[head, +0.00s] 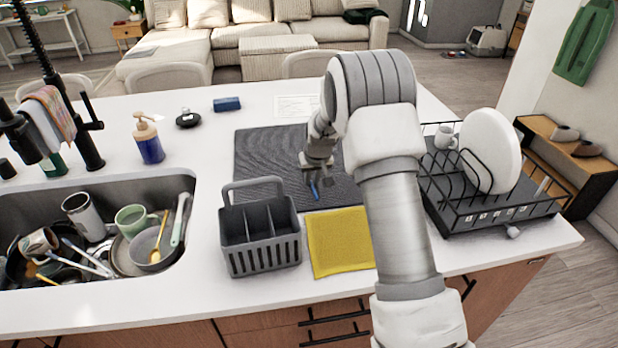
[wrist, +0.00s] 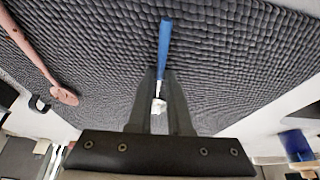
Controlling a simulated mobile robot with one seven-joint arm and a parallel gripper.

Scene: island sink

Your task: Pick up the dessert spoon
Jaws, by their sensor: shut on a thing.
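A blue-handled utensil (wrist: 164,45) with a pale metal end, which looks like the dessert spoon, is between the fingers of my gripper (wrist: 161,78) in the wrist view. The fingers are closed on it near where the handle meets the metal. Its blue handle (head: 315,189) also shows in the head view under my gripper (head: 318,176), low over the dark grey drying mat (head: 265,158). I cannot tell whether the utensil touches the mat. Its metal end is partly hidden between the fingers.
A pinkish-brown utensil (wrist: 50,72) lies on the mat in the wrist view. A grey cutlery caddy (head: 262,257) and yellow cloth (head: 338,240) are in front of the mat. A black dish rack (head: 500,212) is at the right. The sink (head: 178,187) with dishes is at the left.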

